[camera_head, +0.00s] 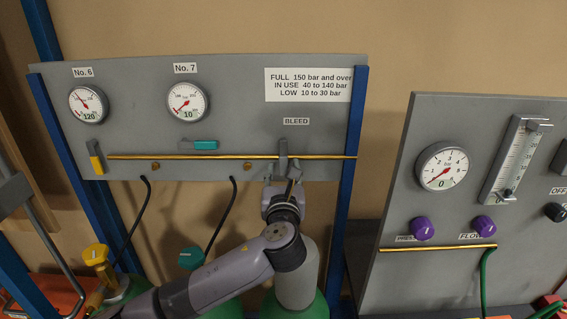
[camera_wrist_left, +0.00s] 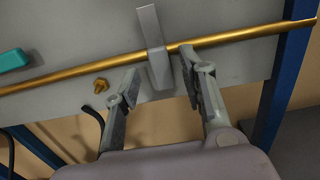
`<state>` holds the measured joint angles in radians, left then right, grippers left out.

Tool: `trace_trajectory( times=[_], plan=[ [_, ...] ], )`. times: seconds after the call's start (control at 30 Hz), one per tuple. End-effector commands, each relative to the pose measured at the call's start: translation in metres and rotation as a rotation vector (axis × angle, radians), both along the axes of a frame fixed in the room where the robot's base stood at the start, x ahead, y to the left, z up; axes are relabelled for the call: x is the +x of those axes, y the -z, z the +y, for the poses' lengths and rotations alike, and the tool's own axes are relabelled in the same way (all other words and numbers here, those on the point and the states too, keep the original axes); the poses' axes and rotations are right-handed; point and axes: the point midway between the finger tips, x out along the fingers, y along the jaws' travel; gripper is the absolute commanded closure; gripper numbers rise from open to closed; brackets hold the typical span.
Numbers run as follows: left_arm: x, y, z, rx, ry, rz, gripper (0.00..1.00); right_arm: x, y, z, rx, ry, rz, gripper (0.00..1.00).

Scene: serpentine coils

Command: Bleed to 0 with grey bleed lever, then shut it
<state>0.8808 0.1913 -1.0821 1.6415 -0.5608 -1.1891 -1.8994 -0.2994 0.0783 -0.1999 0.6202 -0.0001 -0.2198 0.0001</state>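The grey bleed lever (camera_head: 283,155) is upright across the brass pipe (camera_head: 220,157), under the BLEED label (camera_head: 296,121). The lever also shows in the left wrist view (camera_wrist_left: 151,30). My left gripper (camera_head: 284,180) is just below the pipe at the lever's lower end. In the left wrist view its fingers (camera_wrist_left: 162,75) are apart, with the lever's lower end between their tips; I cannot tell whether either finger touches it. Gauge No. 7 (camera_head: 188,101) shows 10. Gauge No. 6 (camera_head: 88,104) shows 120. My right gripper is not in view.
A teal lever (camera_head: 205,145) lies along the pipe and a yellow lever (camera_head: 96,163) is upright at its left end. A blue post (camera_head: 355,130) stands right of the bleed lever. A second grey panel (camera_head: 400,275) with a gauge and purple knobs stands at right.

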Motion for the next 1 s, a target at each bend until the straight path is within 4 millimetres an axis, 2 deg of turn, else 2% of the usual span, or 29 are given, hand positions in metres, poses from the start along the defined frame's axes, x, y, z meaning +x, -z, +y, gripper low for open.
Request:
trace_trajectory(
  times=[0.2,0.57,1.0],
  plan=[
    [0.021,-0.001,-0.001,-0.001,0.0,0.0,0.62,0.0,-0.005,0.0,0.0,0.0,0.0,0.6],
    [0.025,0.0,-0.001,-0.001,0.001,0.0,0.62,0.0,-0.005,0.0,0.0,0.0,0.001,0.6],
    [0.024,0.0,0.0,-0.001,0.001,0.0,0.91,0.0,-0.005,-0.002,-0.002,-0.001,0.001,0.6]
  ],
)
